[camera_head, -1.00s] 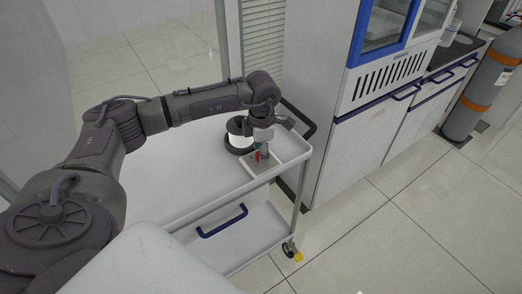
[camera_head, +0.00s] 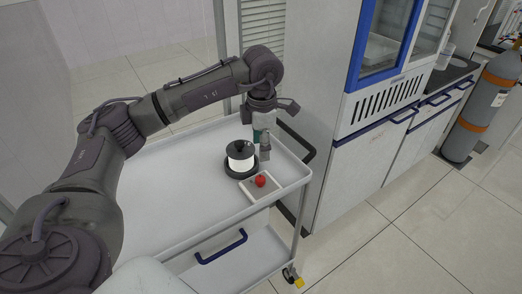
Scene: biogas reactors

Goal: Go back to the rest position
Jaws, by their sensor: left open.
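My left gripper (camera_head: 262,148) is above the back right part of the white cart (camera_head: 185,185), pointing down, with its fingers apart and nothing seen between them. A white cylindrical vessel with a black lid and a black round base (camera_head: 241,158) stands on the cart just left of the gripper. A small white tray (camera_head: 259,191) lies in front of the vessel, with a round red object (camera_head: 261,181) in it. The gripper is clear of the tray and partly overlaps the vessel's right edge in the picture. My right gripper is not in view.
A fume cupboard (camera_head: 385,60) with a blue frame and a counter with drawers stand right of the cart. A grey gas cylinder (camera_head: 480,105) with orange bands stands at the far right. The tiled floor (camera_head: 410,220) at the front right is clear.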

